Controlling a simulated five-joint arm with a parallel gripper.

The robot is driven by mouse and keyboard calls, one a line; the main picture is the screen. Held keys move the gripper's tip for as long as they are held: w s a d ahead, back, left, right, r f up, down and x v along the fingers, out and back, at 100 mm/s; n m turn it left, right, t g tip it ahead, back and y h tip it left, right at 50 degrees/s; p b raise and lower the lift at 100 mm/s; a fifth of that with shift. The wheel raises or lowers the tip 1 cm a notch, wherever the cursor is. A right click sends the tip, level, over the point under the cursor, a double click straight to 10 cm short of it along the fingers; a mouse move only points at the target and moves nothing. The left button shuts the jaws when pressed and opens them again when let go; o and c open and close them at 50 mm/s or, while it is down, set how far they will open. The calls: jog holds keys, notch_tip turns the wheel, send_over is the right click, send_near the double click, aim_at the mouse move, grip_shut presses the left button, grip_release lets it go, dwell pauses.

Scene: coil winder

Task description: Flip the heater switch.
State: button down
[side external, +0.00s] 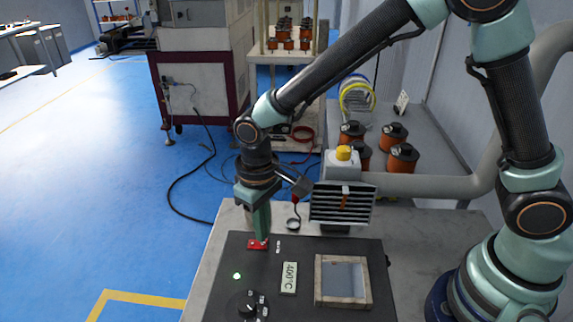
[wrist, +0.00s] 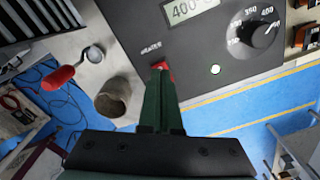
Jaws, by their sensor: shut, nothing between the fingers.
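The red heater switch (side external: 254,245) is on the dark control panel (side external: 225,270), near the panel's far left corner. It also shows in the wrist view (wrist: 168,67), beside small white lettering. My gripper (side external: 262,238) is shut and empty, pointing down with its fingertips right at the switch. In the wrist view the fingertips (wrist: 160,72) overlap part of the switch, so I cannot tell whether they touch it or which way its rocker leans. A small indicator light (side external: 237,276) glows green in the side view.
A red-handled ladle (wrist: 62,76) and a grey cup (wrist: 113,97) are near the panel. A slatted vent (side external: 342,204) stands behind.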

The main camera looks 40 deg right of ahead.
jog(key=shift+f, duration=0.95)
dwell(0.7)
jog(key=shift+r, duration=3.55)
jog(key=s+d+r+m+t, duration=0.1)
jog(key=s+d+r+t, duration=0.1)
jog(key=d+r, duration=0.4)
jog(key=s+d+r+m+t, duration=0.2)
jog(key=s+d+r, duration=0.3)
jog(key=d, duration=0.9)
jog(key=shift+s+r+t, duration=0.15)
jog(key=shift+r+t, duration=0.4)
jog(key=shift+t, duration=0.25)
